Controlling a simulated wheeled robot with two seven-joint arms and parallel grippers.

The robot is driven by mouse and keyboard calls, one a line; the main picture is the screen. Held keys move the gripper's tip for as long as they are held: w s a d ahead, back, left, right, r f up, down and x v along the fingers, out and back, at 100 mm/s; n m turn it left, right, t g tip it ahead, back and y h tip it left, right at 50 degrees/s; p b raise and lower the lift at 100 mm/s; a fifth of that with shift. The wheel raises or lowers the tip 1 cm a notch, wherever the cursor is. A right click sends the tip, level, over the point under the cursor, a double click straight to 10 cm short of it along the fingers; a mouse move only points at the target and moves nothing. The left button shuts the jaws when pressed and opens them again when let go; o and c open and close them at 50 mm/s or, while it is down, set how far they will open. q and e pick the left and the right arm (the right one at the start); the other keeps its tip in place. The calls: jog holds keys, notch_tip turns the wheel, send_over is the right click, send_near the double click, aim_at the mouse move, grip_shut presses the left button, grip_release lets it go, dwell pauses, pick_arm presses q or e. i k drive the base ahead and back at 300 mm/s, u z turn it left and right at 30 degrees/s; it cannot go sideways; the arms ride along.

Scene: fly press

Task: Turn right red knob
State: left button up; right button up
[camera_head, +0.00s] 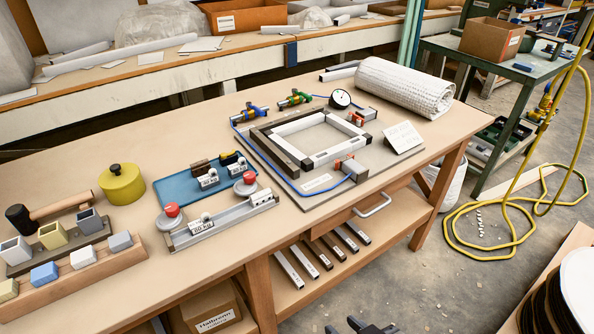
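The right red knob (249,177) sits on a round grey base at the right part of a grey metal rail fixture (222,222) on the workbench. A second red knob (172,209) sits on a similar base at the fixture's left. Only a small dark part of my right gripper (366,326) shows at the bottom edge, low and well to the right of the knobs, apart from them. Its fingers are mostly cut off, so its opening is unclear. My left gripper is not in view.
A blue tray (186,185) with small labelled parts lies just behind the fixture. A grey plate with a square frame (318,156) lies to the right. A yellow round container (121,185) and wooden block rack (85,268) stand left. Bare bench top lies in front of the fixture.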

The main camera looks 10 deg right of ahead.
aim_at(247, 187)
jog(key=u, duration=3.65)
jog(key=k, duration=1.55)
jog(key=z, duration=1.2)
